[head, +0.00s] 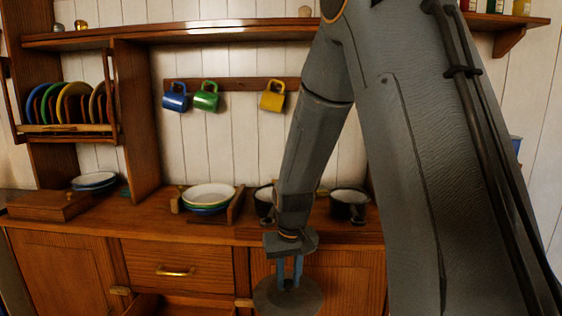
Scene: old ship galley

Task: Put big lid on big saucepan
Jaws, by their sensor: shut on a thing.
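My gripper (289,275) points down in front of the counter, its bluish fingers shut on the big lid (290,302). The lid is a dark, round, flat disc, held roughly level below the counter's front edge; the picture's lower edge nearly reaches it. Two dark pots stand on the counter. The right one (349,208), open with a pale inside, looks like the big saucepan. The other pot (263,200) stands to its left and is partly hidden behind my arm. The lid is apart from both pots, nearer to me and lower.
Stacked bowls (209,196) sit in a wooden holder on the counter (150,222). A drawer (180,304) below stands open, left of the lid. Coloured mugs (206,97) hang on a rail, and a plate rack (70,108) is at the left.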

